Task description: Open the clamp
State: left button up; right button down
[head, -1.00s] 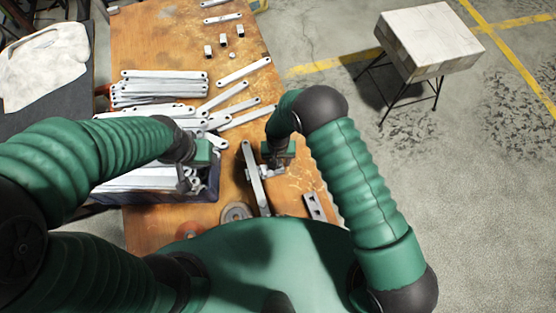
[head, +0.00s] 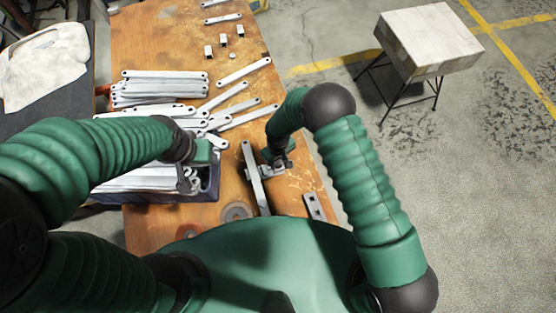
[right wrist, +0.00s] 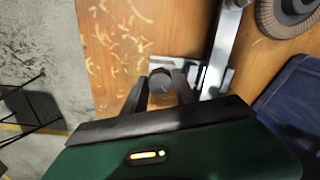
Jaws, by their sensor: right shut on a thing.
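The clamp (head: 268,172) is a small metal fixture on the wooden table, beside a long galvanized bracket bar (head: 252,172). My right gripper (head: 276,163) is at the clamp. In the right wrist view, the right gripper's fingers (right wrist: 161,92) are closed around a dark knob-like handle (right wrist: 160,78) on the clamp, next to its bright metal plate (right wrist: 178,66). The bar (right wrist: 224,48) lies beside the plate, at the clamp. My left gripper (head: 187,182) hangs over the blue crate (head: 212,190); its fingers are too small to read.
Several galvanized bars lie stacked on the table (head: 150,50) at left, with more in the crate. A grinding disc (head: 236,213) and a slotted metal piece (head: 314,206) lie near the front. A white-topped stool (head: 428,35) stands apart on the floor at right.

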jog(key=n, duration=1.1)
jog(key=c, duration=1.1)
grip_release()
